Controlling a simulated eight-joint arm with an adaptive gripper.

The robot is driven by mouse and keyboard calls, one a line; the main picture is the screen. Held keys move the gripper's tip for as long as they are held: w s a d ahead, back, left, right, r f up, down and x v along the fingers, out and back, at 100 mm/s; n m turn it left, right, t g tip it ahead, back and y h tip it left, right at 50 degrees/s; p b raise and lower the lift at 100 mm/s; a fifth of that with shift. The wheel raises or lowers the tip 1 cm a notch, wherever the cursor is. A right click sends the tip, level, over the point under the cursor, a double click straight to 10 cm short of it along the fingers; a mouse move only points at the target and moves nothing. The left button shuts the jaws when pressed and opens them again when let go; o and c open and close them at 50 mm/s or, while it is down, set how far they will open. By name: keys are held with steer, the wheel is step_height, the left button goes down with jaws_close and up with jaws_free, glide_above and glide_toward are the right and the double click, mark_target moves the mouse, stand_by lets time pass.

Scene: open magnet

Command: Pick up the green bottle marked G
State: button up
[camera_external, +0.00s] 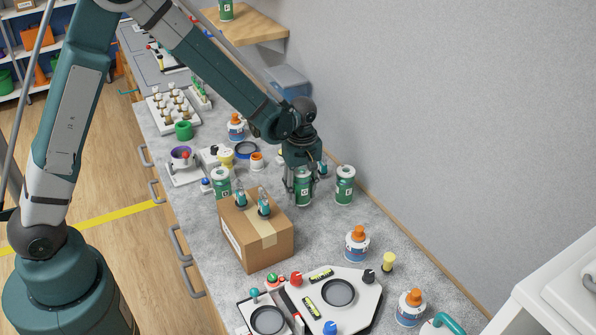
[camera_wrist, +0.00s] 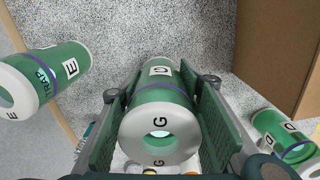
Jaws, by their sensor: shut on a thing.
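The green bottle marked G (camera_wrist: 158,115) has a white top ring and stands between the two fingers of my gripper (camera_wrist: 155,125) in the wrist view. The fingers lie along its left and right sides, and my gripper is shut on it. In the external view the bottle (camera_external: 304,190) is partly covered by my gripper (camera_external: 302,182), which points down from above at the wall side of the worktop, right of the cardboard box. I cannot tell whether the bottle's base touches the worktop.
A like bottle marked E (camera_wrist: 50,78) stands to its right in the external view (camera_external: 345,185). One marked D (camera_wrist: 285,138) stands left, behind the cardboard box (camera_external: 265,245). White bottles with orange caps (camera_external: 357,245) stand nearer the front. The wall is close on the right.

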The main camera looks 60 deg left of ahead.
mark_target(302, 169)
steer(key=shift+r, duration=3.7)
